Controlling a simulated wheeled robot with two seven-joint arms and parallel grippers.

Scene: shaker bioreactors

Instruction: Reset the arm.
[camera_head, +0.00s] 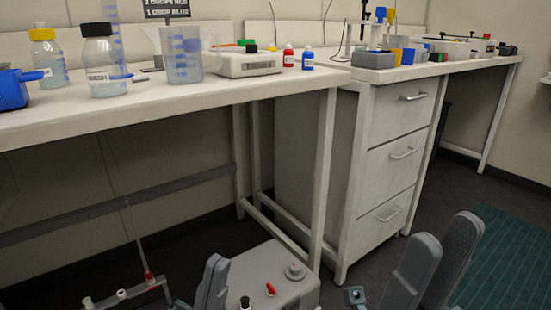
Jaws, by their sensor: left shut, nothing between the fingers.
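My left gripper (216,263) shows at the bottom, left of centre, with its grey fingers closed together and nothing between them. My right gripper (446,232) shows at the bottom right. Its two grey fingers stand apart, pointing up, with an empty gap between them. Both grippers are low in the picture, in front of the benches and apart from the things on them. The arms behind the grippers are mostly out of the picture.
The left bench (200,105) holds a yellow-capped bottle (47,60), a black-capped bottle (100,65), a beaker (181,60) and a white device (243,65). A drawer cabinet (385,165) stands right of it. A grey box (275,275) with a red lever sits low near my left gripper.

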